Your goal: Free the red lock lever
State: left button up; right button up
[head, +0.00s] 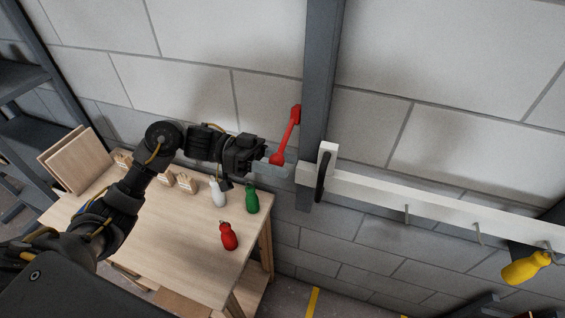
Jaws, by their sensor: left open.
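The red lock lever (287,134) is a slim red bar on the left side of the dark upright post (320,85). It slants, with its upper end against the post and its lower end down to the left. My left gripper (277,168) reaches in from the left and is open. Its pale fingers are at the lower end of the lever and overlap it in the picture. I cannot tell whether they touch it. My right gripper is not in view.
A white batten (380,195) with hooks runs right from the post, with a black handle (322,176) at its left end. A yellow bottle (525,268) hangs at right.

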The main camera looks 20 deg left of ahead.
pick_arm(q)
jog(key=shift+d, duration=0.45)
grip_shut()
jog(key=shift+r, duration=0.15)
